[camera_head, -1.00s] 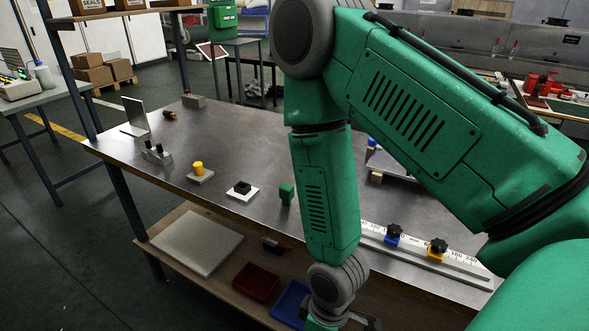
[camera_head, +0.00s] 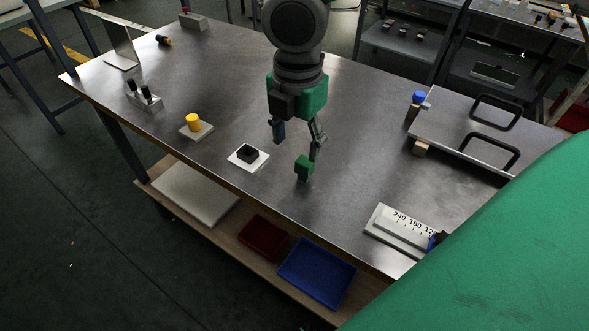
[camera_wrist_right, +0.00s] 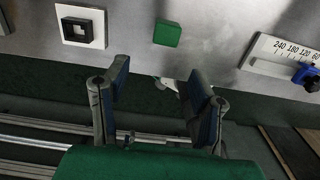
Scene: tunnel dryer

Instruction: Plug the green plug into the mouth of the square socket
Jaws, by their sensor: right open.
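The green plug (camera_head: 303,169) is a small green block standing on the metal table, near its front edge. It also shows in the wrist view (camera_wrist_right: 167,33), beyond the fingertips and roughly between their lines. The square socket (camera_head: 247,153) is a black square ring on a white plate, left of the plug. Its dark opening faces up in the wrist view (camera_wrist_right: 78,32). My right gripper (camera_head: 297,146) is open and empty, its fingers (camera_wrist_right: 157,72) well apart. One finger appears close to the plug in the head view, with a gap in the wrist view. My left gripper is out of view.
A yellow peg (camera_head: 193,122) on a plate and a block with black pegs (camera_head: 144,96) stand left of the socket. A ruler fixture (camera_head: 400,231) and a tray with black handles (camera_head: 460,130) are at right. The table behind my gripper is clear.

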